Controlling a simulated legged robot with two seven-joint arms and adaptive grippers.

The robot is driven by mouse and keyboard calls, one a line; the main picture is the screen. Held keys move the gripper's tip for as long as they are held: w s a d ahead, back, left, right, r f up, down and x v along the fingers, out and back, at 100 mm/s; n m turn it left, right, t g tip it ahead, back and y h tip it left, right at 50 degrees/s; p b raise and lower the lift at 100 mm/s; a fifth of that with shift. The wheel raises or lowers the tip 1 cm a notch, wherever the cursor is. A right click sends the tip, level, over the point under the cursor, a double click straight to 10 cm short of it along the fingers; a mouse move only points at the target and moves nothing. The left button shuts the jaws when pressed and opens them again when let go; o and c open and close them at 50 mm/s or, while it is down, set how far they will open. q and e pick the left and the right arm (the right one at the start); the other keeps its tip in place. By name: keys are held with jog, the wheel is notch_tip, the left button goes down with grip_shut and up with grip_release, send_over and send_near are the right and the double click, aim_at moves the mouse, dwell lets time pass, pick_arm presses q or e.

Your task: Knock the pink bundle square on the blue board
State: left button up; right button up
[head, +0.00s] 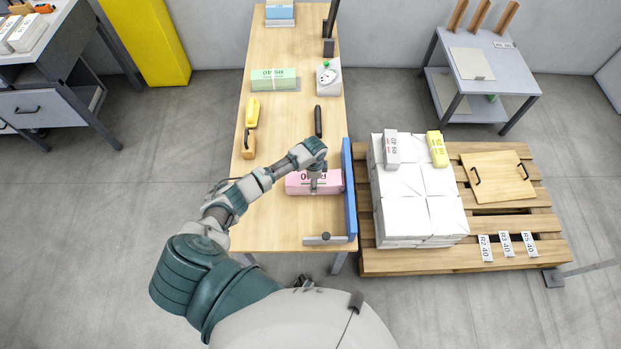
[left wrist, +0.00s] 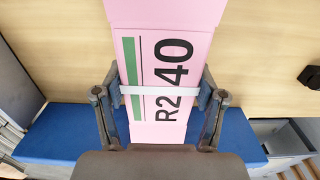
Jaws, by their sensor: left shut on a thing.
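The pink bundle (head: 297,184) lies on the wooden table, its right end close to the blue board (head: 350,190). The board stands upright along the table's right edge. My left gripper (head: 314,186) is over the bundle from above. In the left wrist view my left gripper (left wrist: 159,98) is shut on the pink bundle (left wrist: 150,18), one finger on each long side, near the white strap. The blue board (left wrist: 62,132) runs across below it there. My gripper's body hides the bundle's near end, so I cannot tell whether it touches the board.
A metal bracket (head: 325,240) sits at the table's front edge. A green bundle (head: 274,79), a yellow tool (head: 252,110) and a black-handled item (head: 318,121) lie farther back. Right of the board, a pallet (head: 420,261) bears white stacks (head: 445,216). Bare table lies left of the bundle.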

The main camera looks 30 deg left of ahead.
pick_arm(q)
jog(key=shift+d+r, duration=0.2)
jog(key=shift+d, duration=0.1)
jog(key=shift+a+f, duration=0.3)
jog(key=shift+a, duration=0.6)
jog(key=shift+w+d+r, duration=0.1)
jog(key=shift+d+r, duration=0.15)
jog(key=shift+d, duration=0.6)
jog(key=shift+a+f+p, duration=0.2)
jog(key=shift+a+p, duration=0.15)
jog(key=shift+a, duration=0.4)
jog(key=shift+d+r, duration=0.2)
jog(key=shift+d, duration=0.5)
pick_arm(e)
jog(key=shift+w+r, duration=0.1)
jog(key=shift+r, duration=0.35)
pick_arm(q)
jog(key=shift+a, duration=0.1)
jog(key=shift+a+f, duration=0.2)
jog(key=shift+a, duration=0.25)
pick_arm(e)
jog(key=shift+a+r, duration=0.25)
jog(key=shift+a, duration=0.1)
pick_arm(q)
jog(key=shift+d, duration=0.1)
